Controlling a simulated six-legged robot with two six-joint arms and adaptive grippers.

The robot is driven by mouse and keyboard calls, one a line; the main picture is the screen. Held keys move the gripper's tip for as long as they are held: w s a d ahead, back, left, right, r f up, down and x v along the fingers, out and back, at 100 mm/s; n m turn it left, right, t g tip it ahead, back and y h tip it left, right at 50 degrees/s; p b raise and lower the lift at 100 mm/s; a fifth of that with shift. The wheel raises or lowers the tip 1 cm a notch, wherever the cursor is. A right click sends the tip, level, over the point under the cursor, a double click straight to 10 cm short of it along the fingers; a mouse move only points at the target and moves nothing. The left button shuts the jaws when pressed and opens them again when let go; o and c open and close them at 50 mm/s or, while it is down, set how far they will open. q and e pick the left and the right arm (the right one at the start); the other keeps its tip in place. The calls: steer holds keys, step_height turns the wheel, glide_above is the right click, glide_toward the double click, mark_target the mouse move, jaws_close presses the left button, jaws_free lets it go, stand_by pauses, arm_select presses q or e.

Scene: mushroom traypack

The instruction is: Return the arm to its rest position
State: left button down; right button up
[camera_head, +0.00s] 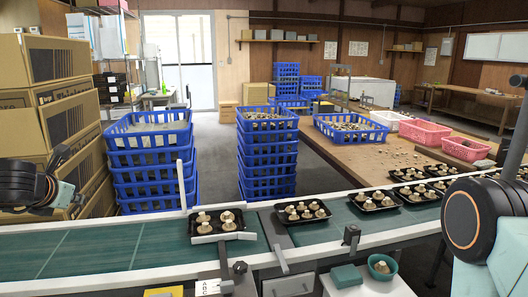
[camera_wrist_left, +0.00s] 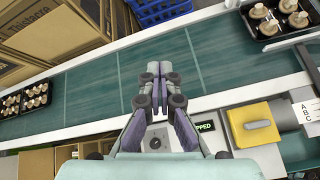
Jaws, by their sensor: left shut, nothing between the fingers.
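My left gripper (camera_wrist_left: 161,80) is shut and empty in the left wrist view. Its fingers lie together over the near edge of the green conveyor belt (camera_wrist_left: 100,75). In the head view my left arm (camera_head: 22,185) shows at the left edge, raised beside the cardboard boxes and clear of the trays. My right arm (camera_head: 476,218) fills the right edge of the head view; its gripper is not in the picture.
A black tray (camera_head: 222,237) of mushrooms sits on the belt, with several more to its right. Stacked blue crates (camera_head: 150,160) stand behind the belt. Cardboard boxes (camera_head: 60,125) rise at left. A yellow-topped control box (camera_wrist_left: 255,127) is beside the gripper.

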arm_select(q)
steer(key=s+d+f+m+g+h, duration=0.1)
steer(key=s+d+f+m, duration=0.2)
steer(key=d+f+m, duration=0.45)
steer(key=s+d+f+m+g+b, duration=0.1)
steer(key=s+d+f+m, duration=0.35)
steer(key=m, duration=0.55)
steer(key=s+d+f+m+g+h, duration=0.1)
steer(key=s+d+f+m, duration=0.2)
steer(key=d+f+m, duration=0.45)
steer(key=s+d+f+m+g, duration=0.2)
steer(key=s+f, duration=0.3)
steer(key=s, duration=0.4)
steer(key=s+d+f+m+g+h+b, duration=0.1)
steer(key=s+f+m, duration=0.4)
steer(key=s, duration=0.5)
steer(key=s+d+f+m+g, duration=0.3)
steer(key=s+f, duration=0.4)
steer(key=s, duration=0.3)
steer(key=shift+d+m+g+h+b, duration=0.35)
steer(key=shift+d+g, duration=0.25)
steer(key=shift+d, duration=0.55)
arm_select(e)
steer(key=f, duration=0.2)
steer(key=shift+w+d+f, duration=0.15)
steer(key=shift+w+f, duration=0.15)
steer(key=shift+f, duration=0.1)
steer(key=shift+w, duration=0.1)
arm_select(q)
steer(key=shift+a, duration=0.1)
